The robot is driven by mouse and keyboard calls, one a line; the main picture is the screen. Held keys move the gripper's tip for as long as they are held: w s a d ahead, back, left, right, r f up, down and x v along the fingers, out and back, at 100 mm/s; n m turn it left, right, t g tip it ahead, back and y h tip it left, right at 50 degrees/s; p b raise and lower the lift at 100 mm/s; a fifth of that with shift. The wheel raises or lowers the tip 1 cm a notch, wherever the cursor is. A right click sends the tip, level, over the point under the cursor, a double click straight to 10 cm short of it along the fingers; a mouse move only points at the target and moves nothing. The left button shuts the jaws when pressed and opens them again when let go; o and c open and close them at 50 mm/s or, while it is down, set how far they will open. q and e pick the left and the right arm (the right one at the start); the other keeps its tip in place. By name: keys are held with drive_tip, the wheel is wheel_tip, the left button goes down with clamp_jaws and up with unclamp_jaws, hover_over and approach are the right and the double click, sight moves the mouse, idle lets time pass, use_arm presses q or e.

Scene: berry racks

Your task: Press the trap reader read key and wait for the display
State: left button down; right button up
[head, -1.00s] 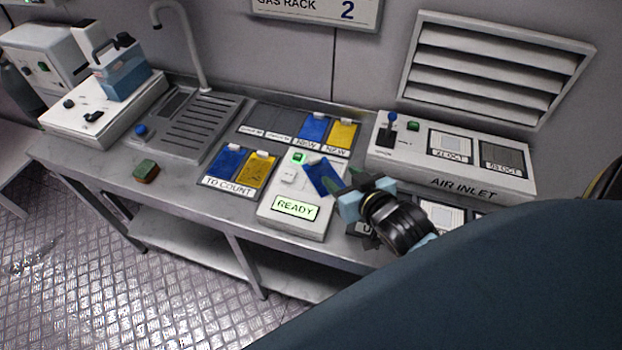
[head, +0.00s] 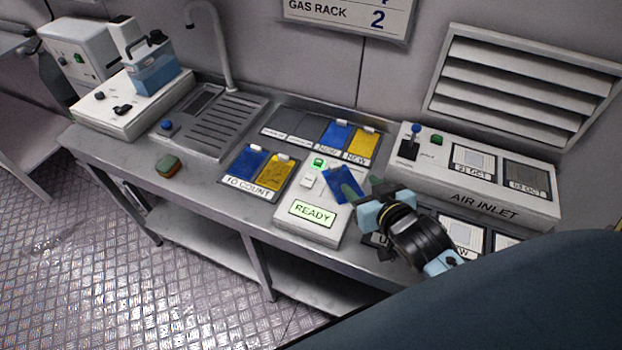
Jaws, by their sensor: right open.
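The trap reader is a white box (head: 322,232) on the bench with a lit display (head: 312,213) that reads "READY". Near its back edge are a lit green lamp (head: 319,162) and a small white square key (head: 307,182). A blue card (head: 340,184) lies tilted at the reader's right side. My right gripper (head: 362,188) is open, with its fingers at the card's right edge. I cannot tell whether they touch the card. The key is uncovered, left of the card. My left gripper is not in view.
A "TO COUNT" tray (head: 262,191) with a blue and a yellow card stands left of the reader. A tray with new cards (head: 315,147) lies behind it. The air inlet box (head: 478,192) is at the right. A sponge (head: 168,166) lies near the bench's front edge.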

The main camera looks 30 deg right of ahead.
idle(0.3)
clamp_jaws()
idle(1.6)
